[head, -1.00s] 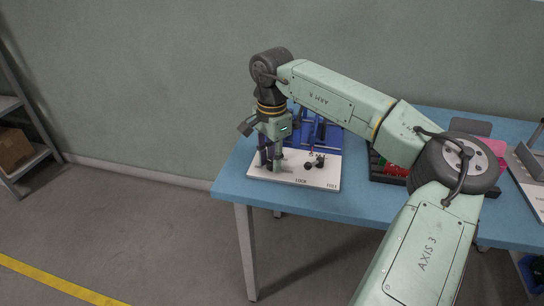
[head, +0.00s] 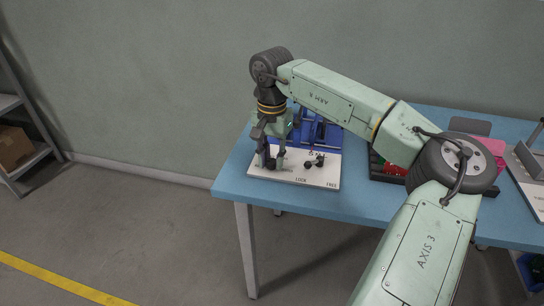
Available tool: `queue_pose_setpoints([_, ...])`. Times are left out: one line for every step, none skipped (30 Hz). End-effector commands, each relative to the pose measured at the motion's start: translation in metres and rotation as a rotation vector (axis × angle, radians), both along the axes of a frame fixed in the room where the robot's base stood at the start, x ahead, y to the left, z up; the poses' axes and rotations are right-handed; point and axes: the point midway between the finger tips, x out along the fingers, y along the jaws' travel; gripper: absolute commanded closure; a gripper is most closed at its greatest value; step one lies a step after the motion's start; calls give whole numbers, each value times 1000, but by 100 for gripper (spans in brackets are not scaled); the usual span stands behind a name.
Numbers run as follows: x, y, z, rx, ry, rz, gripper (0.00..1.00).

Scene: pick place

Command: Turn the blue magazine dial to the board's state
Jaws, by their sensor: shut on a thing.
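A blue magazine fixture (head: 320,133) stands at the back of a white board (head: 325,178) on the table. My gripper (head: 271,164) points down over the board's left part. It is shut on a small dark dial (head: 270,165) there, which is mostly hidden by the fingers. A second black knob (head: 315,161) sits on the board to the right, apart from my gripper. The dial's pointer direction cannot be made out.
The blue table (head: 330,203) has free room in front of the board. A dark tray (head: 383,174) with red parts lies to the right, partly behind my arm. A pink item (head: 494,146) and a grey-white fixture (head: 535,180) are farther right.

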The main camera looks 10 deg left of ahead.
Motion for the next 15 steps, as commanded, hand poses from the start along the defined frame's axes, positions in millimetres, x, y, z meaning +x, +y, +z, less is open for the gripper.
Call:
queue_pose_setpoints([0, 1, 0, 2, 0, 2, 100])
queue_pose_setpoints([0, 1, 0, 2, 0, 2, 100])
queue_pose_setpoints([0, 1, 0, 2, 0, 2, 100])
queue_pose_setpoints([0, 1, 0, 2, 0, 2, 100])
queue_pose_setpoints([0, 1, 0, 2, 0, 2, 100])
queue_pose_setpoints([0, 1, 0, 2, 0, 1, 100])
queue_pose_setpoints([0, 1, 0, 2, 0, 1, 100])
queue_pose_setpoints([0, 1, 0, 2, 0, 1, 100])
queue_pose_setpoints([0, 1, 0, 2, 0, 1, 75])
queue_pose_setpoints([0, 1, 0, 1, 0, 1, 73])
queue_pose_setpoints([0, 1, 0, 1, 0, 1, 71])
queue_pose_setpoints([0, 1, 0, 1, 0, 1, 68])
queue_pose_setpoints([0, 1, 0, 1, 0, 1, 66])
queue_pose_setpoints([0, 1, 0, 1, 0, 1, 64])
queue_pose_setpoints([0, 0, 0, 1, 0, 0, 61])
